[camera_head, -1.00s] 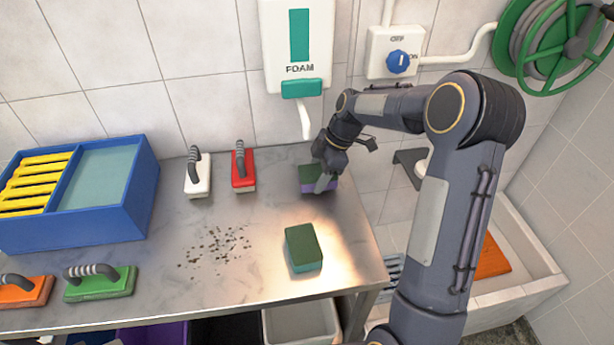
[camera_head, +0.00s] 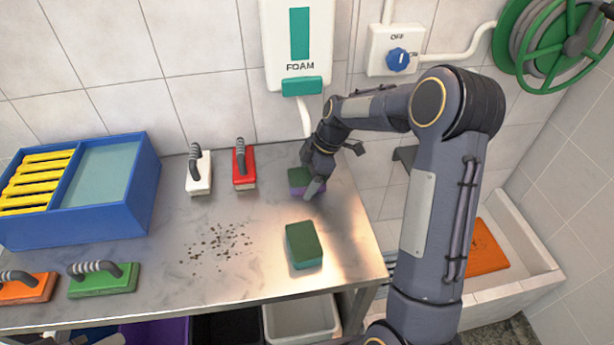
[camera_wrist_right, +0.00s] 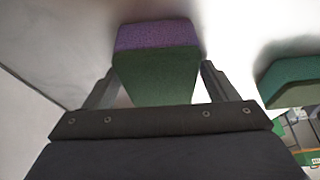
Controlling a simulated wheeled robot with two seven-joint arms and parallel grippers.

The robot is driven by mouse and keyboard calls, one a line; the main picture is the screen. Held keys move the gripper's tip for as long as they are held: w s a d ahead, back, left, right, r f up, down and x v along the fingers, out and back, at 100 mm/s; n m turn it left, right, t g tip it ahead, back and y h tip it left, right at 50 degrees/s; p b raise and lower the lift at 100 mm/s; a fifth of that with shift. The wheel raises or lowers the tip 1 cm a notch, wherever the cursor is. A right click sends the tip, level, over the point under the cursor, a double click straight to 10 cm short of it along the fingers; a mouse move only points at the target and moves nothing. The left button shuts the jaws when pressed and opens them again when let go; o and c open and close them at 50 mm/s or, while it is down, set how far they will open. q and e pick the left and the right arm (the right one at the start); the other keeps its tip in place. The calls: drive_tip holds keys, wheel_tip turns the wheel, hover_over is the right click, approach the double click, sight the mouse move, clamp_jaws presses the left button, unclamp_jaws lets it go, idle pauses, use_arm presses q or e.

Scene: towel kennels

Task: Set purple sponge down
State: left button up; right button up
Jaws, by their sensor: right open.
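The purple sponge (camera_head: 297,188) has a green top and rests on the steel table at the back right, under the foam dispenser. In the right wrist view the purple sponge (camera_wrist_right: 155,65) sits between the two fingers, with a gap visible on at least the right side. My right gripper (camera_head: 311,184) is open around the sponge, low over the table. It also shows in the right wrist view (camera_wrist_right: 155,88). My left gripper is not in view.
A green and teal sponge (camera_head: 304,245) lies nearer the front. White (camera_head: 198,178) and red (camera_head: 244,170) handled brushes stand left of the gripper. A blue divided tub (camera_head: 120,225) fills the left. Dark specks (camera_head: 218,243) dot the table's middle. A sink (camera_head: 540,265) lies right.

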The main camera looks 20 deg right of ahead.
drive_tip(key=shift+r, duration=0.15)
drive_tip(key=shift+d+r, duration=0.2)
drive_tip(key=s+d+b, duration=0.1)
drive_tip(key=d, duration=0.2)
drive_tip(key=s+d+b, duration=0.1)
drive_tip(key=d, duration=0.3)
drive_tip(key=s+d+b, duration=0.1)
drive_tip(key=d, duration=0.3)
drive_tip(key=shift+d+r, duration=0.15)
drive_tip(key=shift+r, duration=0.15)
drive_tip(key=shift+s+r, duration=0.15)
drive_tip(key=shift+r, duration=0.1)
drive_tip(key=s+a+r+m+t, duration=0.2)
drive_tip(key=s+a+r+m, duration=0.7)
drive_tip(key=s, duration=0.4)
drive_tip(key=s+a+f+m+t, duration=0.1)
drive_tip(key=s+a+m+t, duration=0.1)
drive_tip(key=s+a+m, duration=0.5)
drive_tip(key=s+m, duration=0.1)
drive_tip(key=s, duration=0.4)
drive_tip(key=shift+s+a+f+h, duration=0.15)
drive_tip(key=shift+s+f+h, duration=0.1)
drive_tip(key=shift+f+h, duration=0.05)
